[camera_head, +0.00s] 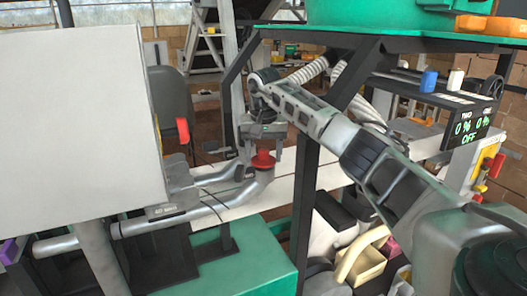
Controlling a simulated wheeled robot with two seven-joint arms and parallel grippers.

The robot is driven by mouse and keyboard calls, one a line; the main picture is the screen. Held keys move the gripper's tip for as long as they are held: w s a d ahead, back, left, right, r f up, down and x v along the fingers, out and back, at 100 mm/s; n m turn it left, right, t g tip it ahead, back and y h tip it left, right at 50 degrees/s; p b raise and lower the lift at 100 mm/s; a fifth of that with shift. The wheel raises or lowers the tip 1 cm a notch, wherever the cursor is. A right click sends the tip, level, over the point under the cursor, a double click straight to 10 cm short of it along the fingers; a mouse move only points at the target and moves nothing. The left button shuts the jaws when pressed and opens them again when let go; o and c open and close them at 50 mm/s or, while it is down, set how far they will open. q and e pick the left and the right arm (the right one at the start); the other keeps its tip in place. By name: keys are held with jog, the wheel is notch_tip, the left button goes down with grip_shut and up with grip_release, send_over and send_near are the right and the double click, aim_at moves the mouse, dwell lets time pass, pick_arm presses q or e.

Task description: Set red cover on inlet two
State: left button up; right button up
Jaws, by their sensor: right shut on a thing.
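The red cover (263,160) is a small red cap with a wider rim. It is at the upturned end of a grey metal pipe (262,183), near the middle of the view. I cannot tell whether it rests on the pipe or sits just above it. No readable label shows which inlet this pipe end is. My right gripper (263,146) reaches in from the right, points down and is shut on the red cover from above. Its fingertips are small and partly merge with the cover. My left gripper is not in view.
A large white cabinet (75,120) fills the left, with a red handle (183,130) on its side. A black frame post (305,200) stands right of the pipe.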

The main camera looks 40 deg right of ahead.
aim_at(263, 164)
jog(key=shift+f, duration=0.35)
jog(key=o, duration=0.9)
jog(key=shift+o, duration=0.2)
notch_tip(263, 164, up, 13)
jog(key=s+a, duration=0.1)
jog(key=shift+s, duration=0.2)
jog(key=shift+a, duration=0.1)
